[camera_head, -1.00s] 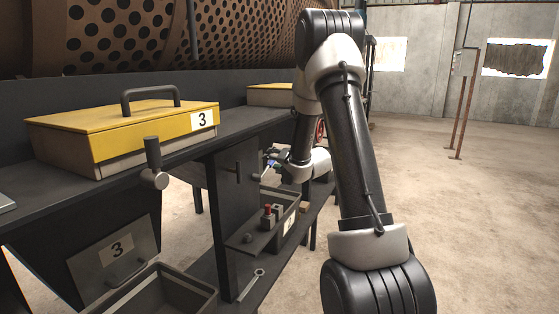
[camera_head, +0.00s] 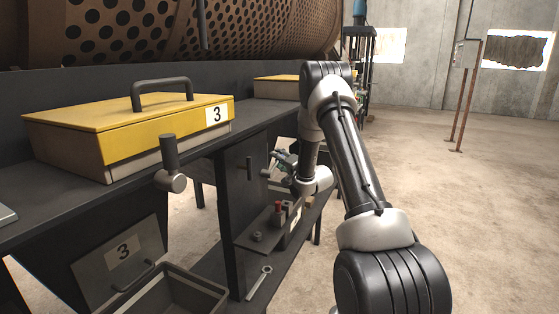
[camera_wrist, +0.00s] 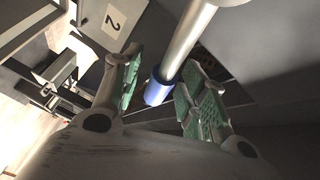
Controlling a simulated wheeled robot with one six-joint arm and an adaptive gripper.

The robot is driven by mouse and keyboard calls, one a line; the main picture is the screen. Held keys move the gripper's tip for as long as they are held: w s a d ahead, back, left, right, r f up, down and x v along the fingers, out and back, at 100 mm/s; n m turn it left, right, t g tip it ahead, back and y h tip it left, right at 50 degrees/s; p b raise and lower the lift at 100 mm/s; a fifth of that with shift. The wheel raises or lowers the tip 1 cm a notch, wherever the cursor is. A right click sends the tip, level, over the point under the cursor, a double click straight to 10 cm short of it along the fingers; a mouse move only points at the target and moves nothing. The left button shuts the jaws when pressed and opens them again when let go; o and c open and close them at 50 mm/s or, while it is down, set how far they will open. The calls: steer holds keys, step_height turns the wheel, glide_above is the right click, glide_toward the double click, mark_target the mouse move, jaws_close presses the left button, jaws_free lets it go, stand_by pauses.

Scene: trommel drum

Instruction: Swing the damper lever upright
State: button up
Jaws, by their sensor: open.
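A bare metal lever rod with a blue end (camera_wrist: 158,88) comes down from the upper right of the wrist view. I take it to be the damper lever. My gripper (camera_wrist: 166,92) is open, with its green-padded fingers on either side of the blue end. I cannot tell whether either pad touches it. In the head view my gripper (camera_head: 283,160) is small, beside the dark panel under the bench, and the lever is mostly hidden there.
A yellow-lidded box (camera_head: 130,125) marked 3 stands on the bench at left. A black handle (camera_head: 170,160) juts from the bench front. A lower shelf holds a red-topped part (camera_head: 278,207) and a wrench (camera_head: 258,283). Open floor lies at right.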

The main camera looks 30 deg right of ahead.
jaws_close()
steer(key=shift+s+a+r+n+t, duration=0.25)
steer(key=shift+r+n+t, duration=0.15)
steer(key=shift+r+n, duration=0.25)
steer(key=shift+s+a+r+n+t, duration=0.2)
steer(key=shift+r+n+t, duration=0.25)
steer(key=shift+n, duration=0.3)
jaws_free()
steer(key=shift+w, duration=0.1)
